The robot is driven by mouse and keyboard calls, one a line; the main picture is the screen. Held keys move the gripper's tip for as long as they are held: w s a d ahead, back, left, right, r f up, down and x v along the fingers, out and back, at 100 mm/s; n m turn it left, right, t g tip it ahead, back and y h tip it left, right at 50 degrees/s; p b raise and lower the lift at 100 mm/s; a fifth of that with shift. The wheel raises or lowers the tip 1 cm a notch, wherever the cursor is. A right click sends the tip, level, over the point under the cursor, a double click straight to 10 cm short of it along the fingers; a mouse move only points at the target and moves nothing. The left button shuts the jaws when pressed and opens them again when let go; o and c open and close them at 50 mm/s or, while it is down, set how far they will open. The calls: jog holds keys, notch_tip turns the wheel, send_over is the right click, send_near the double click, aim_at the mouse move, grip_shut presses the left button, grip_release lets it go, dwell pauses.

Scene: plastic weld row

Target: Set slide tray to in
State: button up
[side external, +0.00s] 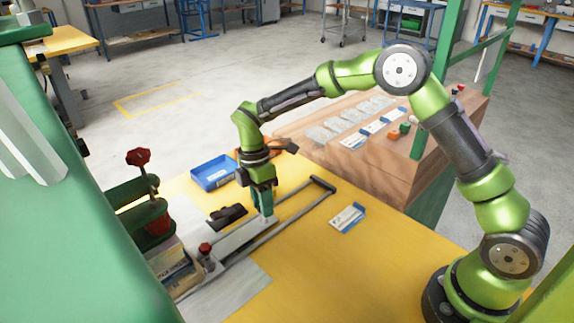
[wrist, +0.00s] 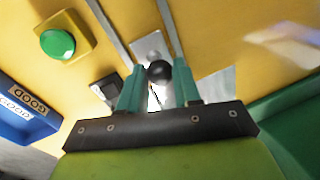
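The slide tray is a flat grey plate (side external: 232,238) between two long metal rails (side external: 290,222) on the yellow bench; a dark crossbar (side external: 322,184) joins the rails at their far right end. My gripper (side external: 264,208) points down at the plate's right end. In the wrist view, my gripper's teal fingers (wrist: 160,75) stand on both sides of a round black knob (wrist: 159,71). The knob fills the narrow gap, and the fingers look closed on it. The grey plate (wrist: 150,45) and rails show beyond it. The knob is hidden in the side view.
A blue bin (side external: 213,172) stands behind the rails, and a black part (side external: 227,215) lies beside them. A press with a red knob (side external: 138,157) is at the left. A white and blue card (side external: 347,217) lies to the right. The front of the bench is clear.

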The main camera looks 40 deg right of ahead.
grip_shut()
send_over(218, 249)
jog(key=shift+a, duration=0.1)
jog(key=o, duration=0.5)
grip_release()
jog(key=o, duration=0.3)
jog(key=shift+o, duration=0.2)
jog(key=shift+r, duration=0.15)
jog(key=w+r, duration=0.3)
jog(key=r, duration=1.3)
jog(key=shift+d+r, duration=0.2)
jog(key=shift+d, duration=0.25)
